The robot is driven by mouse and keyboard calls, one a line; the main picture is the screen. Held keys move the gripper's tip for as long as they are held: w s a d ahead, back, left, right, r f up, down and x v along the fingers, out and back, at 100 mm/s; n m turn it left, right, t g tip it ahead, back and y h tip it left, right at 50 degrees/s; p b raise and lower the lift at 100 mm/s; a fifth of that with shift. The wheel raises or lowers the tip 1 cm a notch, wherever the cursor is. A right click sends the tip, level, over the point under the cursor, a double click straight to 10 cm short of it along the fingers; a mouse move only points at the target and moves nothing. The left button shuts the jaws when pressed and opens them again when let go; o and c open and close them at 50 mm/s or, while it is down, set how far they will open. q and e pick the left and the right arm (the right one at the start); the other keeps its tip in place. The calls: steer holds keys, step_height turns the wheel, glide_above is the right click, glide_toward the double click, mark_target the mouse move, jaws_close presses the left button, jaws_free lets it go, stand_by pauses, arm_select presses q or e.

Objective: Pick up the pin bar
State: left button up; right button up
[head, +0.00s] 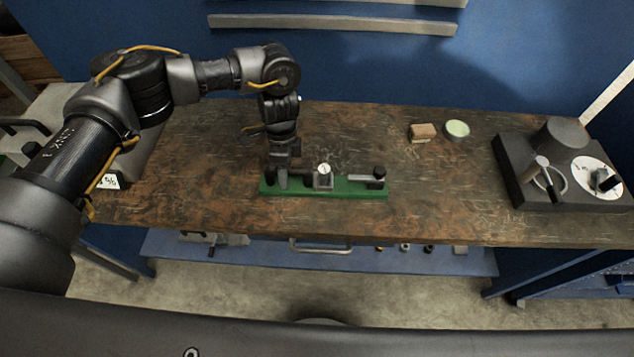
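A green base plate (330,190) lies on the workbench, with several grey and dark parts on it. A small grey block with a white round dial (323,176) stands at its middle. A light grey bar (352,178) runs to the right from there, towards a dark block (380,173) at the plate's right end. This bar may be the pin bar, but I cannot tell for sure. My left gripper (284,168) points down over the plate's left end, close to a grey upright part there. Its fingers are too small and dark to read. My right gripper is out of view.
The wooden workbench (190,185) has free room around the plate. A small wooden block (422,132) and a round tin (457,130) sit behind to the right. A dark grey machine with a round dial (530,185) stands at the right.

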arm_select(q)
jaws_close()
steer(key=shift+w, duration=0.1)
stand_by(1.1)
